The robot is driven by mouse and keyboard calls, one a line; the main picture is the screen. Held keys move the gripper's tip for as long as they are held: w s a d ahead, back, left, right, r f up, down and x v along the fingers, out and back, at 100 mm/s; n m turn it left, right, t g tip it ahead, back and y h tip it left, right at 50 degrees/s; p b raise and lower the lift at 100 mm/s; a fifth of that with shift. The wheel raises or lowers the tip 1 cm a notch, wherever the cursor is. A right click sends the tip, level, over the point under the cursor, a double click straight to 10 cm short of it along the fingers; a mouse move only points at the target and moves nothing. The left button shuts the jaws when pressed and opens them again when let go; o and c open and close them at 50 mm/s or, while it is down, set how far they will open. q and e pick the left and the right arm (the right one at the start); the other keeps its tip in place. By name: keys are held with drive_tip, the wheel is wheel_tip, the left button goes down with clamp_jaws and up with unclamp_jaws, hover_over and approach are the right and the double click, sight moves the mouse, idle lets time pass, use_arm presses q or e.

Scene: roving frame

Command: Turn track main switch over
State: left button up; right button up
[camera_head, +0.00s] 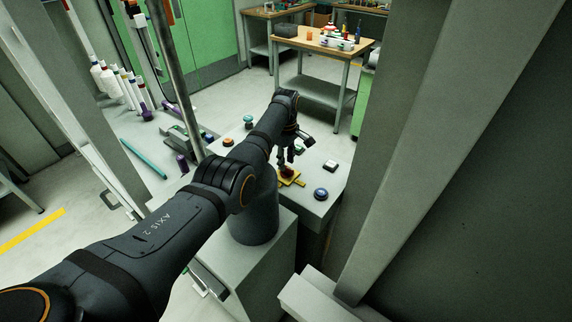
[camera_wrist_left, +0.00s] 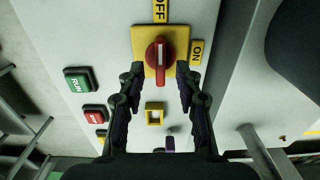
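The main switch is a red rotary knob (camera_wrist_left: 158,57) on a yellow plate (camera_wrist_left: 140,38). The knob's grip bar lies roughly upright in the left wrist view, in line with the yellow OFF label (camera_wrist_left: 160,10); the yellow ON label (camera_wrist_left: 197,52) is to its right. In the head view the yellow plate (camera_head: 297,182) sits on a grey panel top. My left gripper (camera_wrist_left: 160,74) is open, its two fingertips apart at either side of the knob's near end; I cannot tell whether they touch it. In the head view it (camera_head: 291,158) is above the switch. My right gripper is not in view.
A green RUN button (camera_wrist_left: 79,81) and a red button (camera_wrist_left: 94,116) are left of the switch. A blue round knob (camera_head: 321,194) and a pale button (camera_head: 330,166) share the panel. Grey posts rise at right. A table (camera_head: 303,41) with cups stands behind.

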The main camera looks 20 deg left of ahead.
use_arm(q)
wheel_tip(320, 180, up, 10)
drive_tip(key=shift+f, duration=0.1)
idle(0.4)
